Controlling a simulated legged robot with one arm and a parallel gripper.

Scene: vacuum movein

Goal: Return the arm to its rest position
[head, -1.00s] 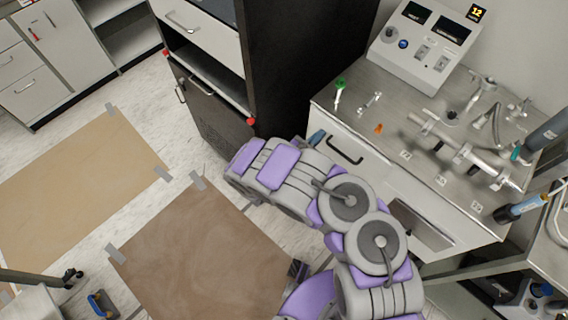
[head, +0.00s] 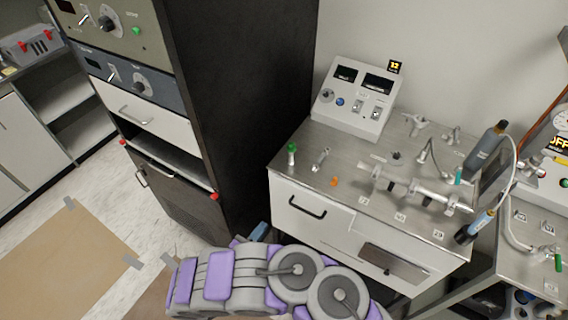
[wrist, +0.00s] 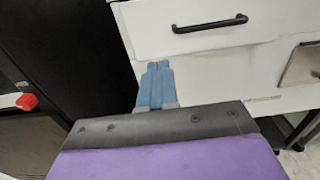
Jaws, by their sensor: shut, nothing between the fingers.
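My arm (head: 250,279), grey and purple, lies bent across the bottom of the head view, in front of the bench. My gripper (wrist: 156,72) shows in the wrist view as two blue fingers side by side. They are closed together with nothing between them. The fingertips point toward the white drawer front (wrist: 180,25), and I cannot tell the exact gap. In the head view only a bit of blue from my gripper (head: 259,231) shows behind the arm.
A metal-topped bench (head: 318,199) holds a control box (head: 353,108) and a pipe assembly (head: 415,189). A tall black cabinet (head: 235,100) stands left of it. A red knob (wrist: 27,101) sits near the gripper's left. Floor with brown taped sheets (head: 75,250) lies at left.

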